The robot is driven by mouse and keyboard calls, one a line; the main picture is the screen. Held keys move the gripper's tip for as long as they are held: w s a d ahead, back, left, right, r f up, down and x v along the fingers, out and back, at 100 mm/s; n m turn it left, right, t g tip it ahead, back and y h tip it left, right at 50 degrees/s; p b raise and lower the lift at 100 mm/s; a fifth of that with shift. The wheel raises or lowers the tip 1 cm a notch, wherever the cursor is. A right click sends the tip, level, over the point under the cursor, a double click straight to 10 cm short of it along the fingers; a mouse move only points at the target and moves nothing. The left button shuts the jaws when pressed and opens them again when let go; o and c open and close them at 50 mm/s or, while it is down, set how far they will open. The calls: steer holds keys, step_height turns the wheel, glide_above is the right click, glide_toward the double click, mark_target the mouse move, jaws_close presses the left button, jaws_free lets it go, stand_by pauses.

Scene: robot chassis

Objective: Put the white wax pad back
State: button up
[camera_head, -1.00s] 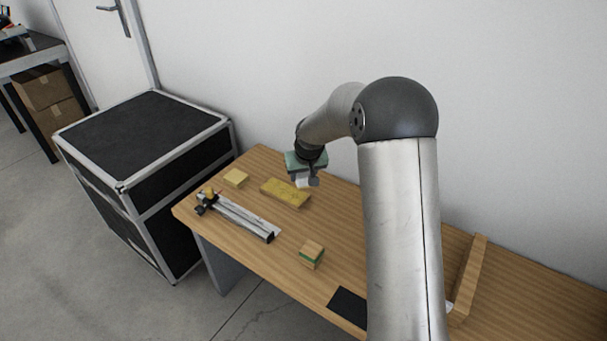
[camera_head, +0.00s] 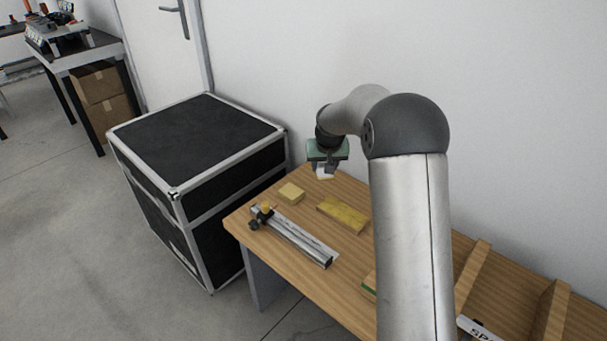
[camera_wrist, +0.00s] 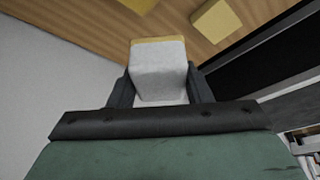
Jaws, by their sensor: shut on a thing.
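The white wax pad (camera_wrist: 158,78) is a small white block with a yellowish edge. It sits between the two dark fingers of my gripper (camera_wrist: 160,88) in the wrist view. In the head view my gripper (camera_head: 326,166) is at the table's back edge, with the white pad (camera_head: 324,174) showing small beneath it. The gripper is shut on the pad and appears to hold it above the wooden table (camera_head: 290,216). A small pale yellow pad (camera_head: 291,193) lies to the left, and a longer yellow block (camera_head: 343,214) lies in front and to the right.
A metal rail with a clamp (camera_head: 296,240) lies along the front edge. A green-striped block (camera_head: 369,285) is partly hidden by my arm. Wooden dividers (camera_head: 471,276) stand at the right. A black case (camera_head: 200,140) stands left of the table, and the wall rises behind it.

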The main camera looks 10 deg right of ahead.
steer(key=w+f, duration=0.3)
steer(key=w, duration=0.4)
glide_above(314, 177)
steer(key=s, duration=0.1)
step_height(314, 177, down, 6)
steer(key=shift+s+f, duration=0.1)
steer(key=shift+s, duration=0.05)
steer(key=shift+f, duration=0.25)
steer(key=shift+f+b, duration=0.3)
steer(key=shift+f, duration=1.05)
steer(key=shift+f, duration=0.1)
steer(key=shift+f, duration=0.15)
steer(key=o, duration=1)
steer(key=shift+c, duration=0.2)
